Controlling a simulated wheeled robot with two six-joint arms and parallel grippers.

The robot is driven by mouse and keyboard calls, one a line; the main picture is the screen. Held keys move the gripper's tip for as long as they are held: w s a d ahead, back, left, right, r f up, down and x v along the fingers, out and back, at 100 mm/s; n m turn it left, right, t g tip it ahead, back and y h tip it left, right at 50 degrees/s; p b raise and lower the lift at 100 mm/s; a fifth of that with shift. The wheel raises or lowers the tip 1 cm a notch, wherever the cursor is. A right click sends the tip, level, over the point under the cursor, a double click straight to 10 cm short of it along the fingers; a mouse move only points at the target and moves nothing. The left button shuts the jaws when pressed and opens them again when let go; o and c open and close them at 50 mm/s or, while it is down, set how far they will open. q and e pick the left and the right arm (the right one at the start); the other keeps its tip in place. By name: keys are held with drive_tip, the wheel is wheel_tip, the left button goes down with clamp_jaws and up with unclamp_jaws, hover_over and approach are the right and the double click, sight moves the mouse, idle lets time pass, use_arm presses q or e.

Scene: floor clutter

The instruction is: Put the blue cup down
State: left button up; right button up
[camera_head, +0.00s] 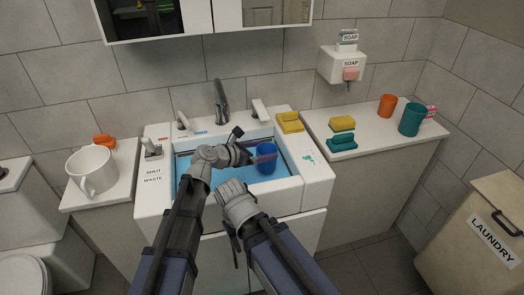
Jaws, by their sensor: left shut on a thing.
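The blue cup (267,160) is over the right part of the sink basin (290,191), which has blue water in it. My left gripper (263,157) reaches in from the left and is shut on the cup's side. The cup looks roughly upright. I cannot tell whether its bottom touches the water or the basin. My right arm is folded in front of the sink, and its jaws do not show.
A white mug (91,169) stands on the left ledge. A yellow sponge (290,122) lies on the sink's back right corner. The right counter (374,141) holds sponges, an orange cup (387,105) and a teal cup (411,119). The faucet (221,101) rises behind the basin.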

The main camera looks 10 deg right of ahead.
use_arm(q)
drive_tip(key=shift+r+p, duration=0.9)
drive_tip(key=shift+r, duration=0.6)
use_arm(e)
drive_tip(key=shift+r, duration=1.5)
use_arm(q)
drive_tip(key=shift+r, duration=0.1)
use_arm(e)
drive_tip(key=shift+r, duration=0.1)
